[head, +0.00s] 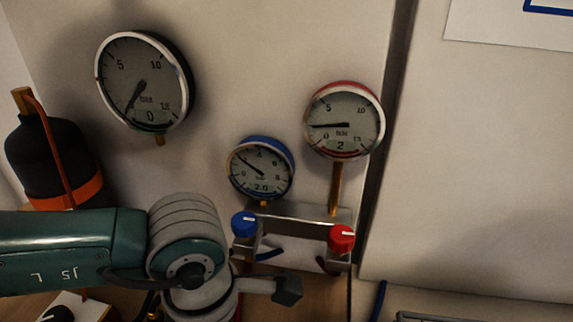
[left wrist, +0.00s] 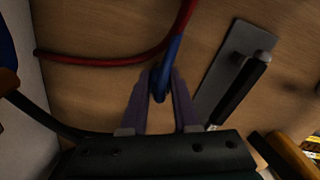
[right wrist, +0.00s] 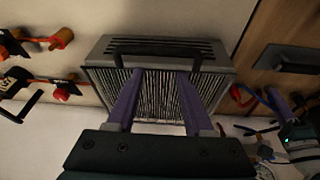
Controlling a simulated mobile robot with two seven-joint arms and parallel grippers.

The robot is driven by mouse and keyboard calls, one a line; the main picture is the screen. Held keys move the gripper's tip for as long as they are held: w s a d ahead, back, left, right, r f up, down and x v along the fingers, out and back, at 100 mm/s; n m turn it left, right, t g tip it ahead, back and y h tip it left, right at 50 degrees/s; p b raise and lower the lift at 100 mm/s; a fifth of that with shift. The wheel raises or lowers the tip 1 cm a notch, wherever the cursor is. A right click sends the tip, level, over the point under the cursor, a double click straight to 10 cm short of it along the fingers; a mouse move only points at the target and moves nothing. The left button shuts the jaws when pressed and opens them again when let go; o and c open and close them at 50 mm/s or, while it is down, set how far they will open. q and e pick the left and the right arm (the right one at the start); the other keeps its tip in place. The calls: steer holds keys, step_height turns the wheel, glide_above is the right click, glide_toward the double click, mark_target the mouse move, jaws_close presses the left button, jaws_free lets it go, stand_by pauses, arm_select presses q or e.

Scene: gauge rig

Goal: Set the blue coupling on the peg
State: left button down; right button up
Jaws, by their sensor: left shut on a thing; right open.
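In the left wrist view, my left gripper (left wrist: 160,88) is shut on the blue coupling (left wrist: 170,54), which sits at the end of a red hose (left wrist: 186,14). The fingers hide part of the coupling. A grey plate (left wrist: 225,65) with a dark rod (left wrist: 240,93) and a pale round end lies to the right, apart from the coupling. I cannot tell whether this rod is the peg. My right gripper (right wrist: 159,73) is open and empty, with a ribbed grey box (right wrist: 160,48) beyond its fingers. The head view shows my left arm, but neither set of fingertips clearly.
In the head view, a manifold (head: 295,215) carries a blue knob (head: 244,224) and a red knob (head: 341,238), below several gauges. A black cylinder with an orange band (head: 66,196) stands at left. Another stretch of red hose (left wrist: 95,61) lies across the wooden surface.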

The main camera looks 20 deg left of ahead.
arm_select(q)
steer(key=shift+f, duration=0.4)
stand_by(0.4)
steer(key=shift+c, duration=1.3)
jaws_free()
steer(key=shift+r, duration=0.15)
step_height(320, 180, up, 10)
steer(key=shift+f+p, duration=0.1)
steer(key=shift+p, duration=0.3)
